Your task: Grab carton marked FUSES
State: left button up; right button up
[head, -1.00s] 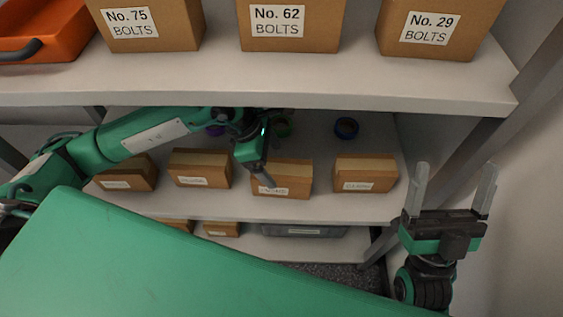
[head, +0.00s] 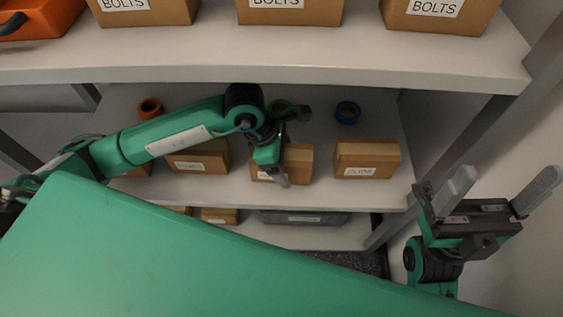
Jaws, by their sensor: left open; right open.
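Several small brown cartons with white labels stand in a row on the middle shelf. The labels are too small to read surely, so I cannot tell which is marked FUSES. My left gripper (head: 280,180) is open at the front of the third carton (head: 299,163) and hides part of it and its label. Whether they touch is not clear. The second carton (head: 200,163) and a leftmost one (head: 142,171) are partly behind my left arm. The fourth carton (head: 367,158) is in clear view. My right gripper (head: 497,190) is open and empty, right of the shelf.
Tape rolls in orange (head: 150,108), green (head: 281,105) and blue (head: 348,112) lie behind the cartons. The upper shelf (head: 270,64) hangs above, holding larger BOLTS cartons (head: 290,10) and an orange bin (head: 36,20). A grey bin (head: 303,217) sits below. A shelf post (head: 440,170) stands at right.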

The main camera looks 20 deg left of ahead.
pick_arm(q)
jog(key=shift+f+b, duration=0.2)
jog(key=shift+b, duration=0.2)
dwell(0.3)
jog(key=c, duration=1.2)
jog(key=shift+c, duration=0.2)
jog(key=shift+r, duration=0.15)
